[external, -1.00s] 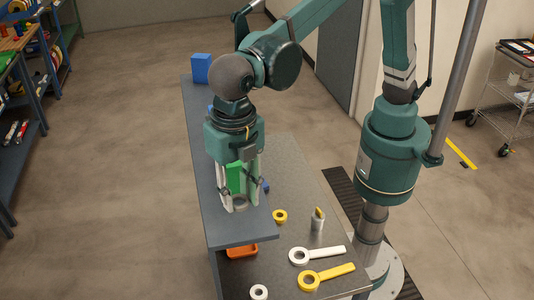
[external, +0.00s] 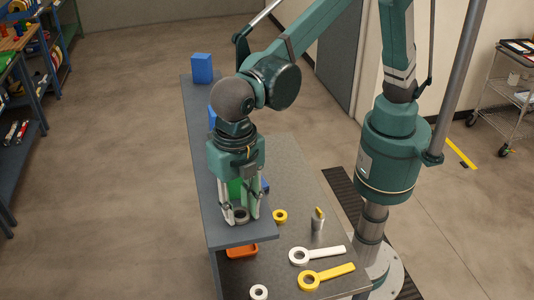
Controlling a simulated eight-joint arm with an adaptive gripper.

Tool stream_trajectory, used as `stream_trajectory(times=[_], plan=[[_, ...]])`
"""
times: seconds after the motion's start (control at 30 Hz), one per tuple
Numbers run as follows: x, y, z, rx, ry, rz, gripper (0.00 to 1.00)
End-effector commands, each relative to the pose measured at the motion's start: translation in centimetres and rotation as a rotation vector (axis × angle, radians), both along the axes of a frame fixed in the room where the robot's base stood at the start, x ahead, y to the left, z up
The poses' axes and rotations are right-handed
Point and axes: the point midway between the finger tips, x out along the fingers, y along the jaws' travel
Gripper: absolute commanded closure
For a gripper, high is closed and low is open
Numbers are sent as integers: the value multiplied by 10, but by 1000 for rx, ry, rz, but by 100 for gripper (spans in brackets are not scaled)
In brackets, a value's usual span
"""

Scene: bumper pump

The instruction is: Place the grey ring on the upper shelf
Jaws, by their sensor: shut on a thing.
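The grey ring (external: 240,215) is between the fingertips of my gripper (external: 239,213), low over the near end of the upper shelf (external: 243,235). My gripper points down and is shut on the ring. The ring looks level and at or very close to the shelf surface; I cannot tell if it touches. The fingers partly hide it.
Blue blocks (external: 202,68) stand farther back on the shelf. On the lower table are a yellow ring (external: 280,216), a metal cylinder with a yellow top (external: 318,220), a white wrench-like part (external: 318,255), a yellow one (external: 327,276), a white ring (external: 259,292) and an orange tray (external: 241,250).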

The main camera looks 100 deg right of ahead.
Motion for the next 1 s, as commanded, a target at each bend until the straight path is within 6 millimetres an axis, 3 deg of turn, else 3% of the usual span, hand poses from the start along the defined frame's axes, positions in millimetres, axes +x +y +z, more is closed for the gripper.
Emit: stream_trajectory(times=[0.37,0.4,0.5,1.0], plan=[[0,0,-4,0,0,0,80],[0,0,-3,0,0,0,67],[0,0,-3,0,0,0,58],[0,0,3,0,0,0,58]])
